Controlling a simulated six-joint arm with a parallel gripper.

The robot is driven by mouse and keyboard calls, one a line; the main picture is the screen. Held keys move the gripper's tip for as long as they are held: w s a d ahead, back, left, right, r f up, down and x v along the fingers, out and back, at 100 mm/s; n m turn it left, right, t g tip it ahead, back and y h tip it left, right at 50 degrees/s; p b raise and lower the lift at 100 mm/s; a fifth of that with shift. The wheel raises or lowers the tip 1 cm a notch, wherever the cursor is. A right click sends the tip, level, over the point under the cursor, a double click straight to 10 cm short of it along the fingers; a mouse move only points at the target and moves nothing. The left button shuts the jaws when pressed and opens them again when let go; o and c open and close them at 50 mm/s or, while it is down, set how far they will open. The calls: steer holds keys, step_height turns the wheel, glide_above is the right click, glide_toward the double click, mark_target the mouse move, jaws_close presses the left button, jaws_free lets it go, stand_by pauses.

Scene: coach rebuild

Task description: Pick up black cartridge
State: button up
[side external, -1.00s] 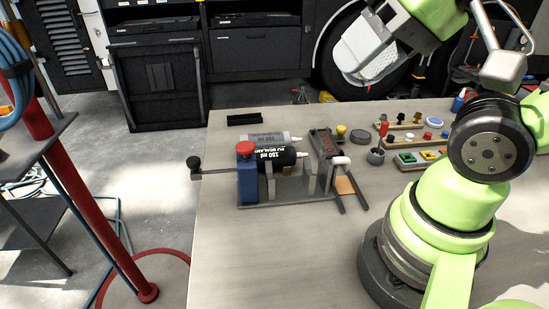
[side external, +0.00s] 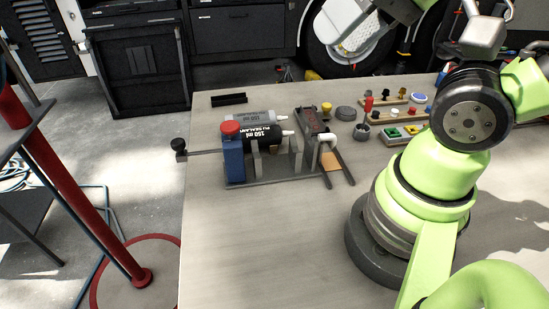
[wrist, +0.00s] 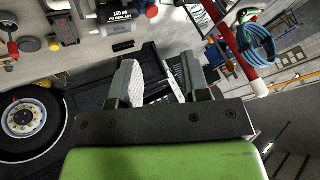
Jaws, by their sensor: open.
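The black cartridge (side external: 262,137), with white lettering and a pale nozzle, lies across the grey stand (side external: 270,180) in the side external view. A grey cartridge (side external: 249,119) lies just behind it. My gripper (wrist: 160,80) is open and empty in the wrist view. Its fingers point toward the floor and cabinet, well clear of the cartridge. In the side external view my wrist is at the top edge, up and right of the cartridge.
A blue block with a red cap (side external: 232,150) stands at the stand's left end. Trays of small coloured parts (side external: 400,135) lie to the right. A black bar (side external: 229,99) lies at the back. The table front is clear. A red post (side external: 75,200) stands left.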

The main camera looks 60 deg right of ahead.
steer(key=o, duration=0.3)
steer(key=shift+o, duration=0.2)
steer(key=n+g+h, duration=0.2)
steer(key=n+g, duration=0.5)
steer(key=n, duration=0.5)
glide_above(255, 129)
steer(key=a, duration=0.1)
step_height(255, 129, down, 16)
steer(key=shift+n, duration=0.5)
steer(key=f, duration=0.7)
steer(key=shift+d+f, duration=0.15)
steer(key=shift+d, duration=0.1)
steer(key=shift+d+f, duration=0.2)
steer(key=shift+f, duration=2.6)
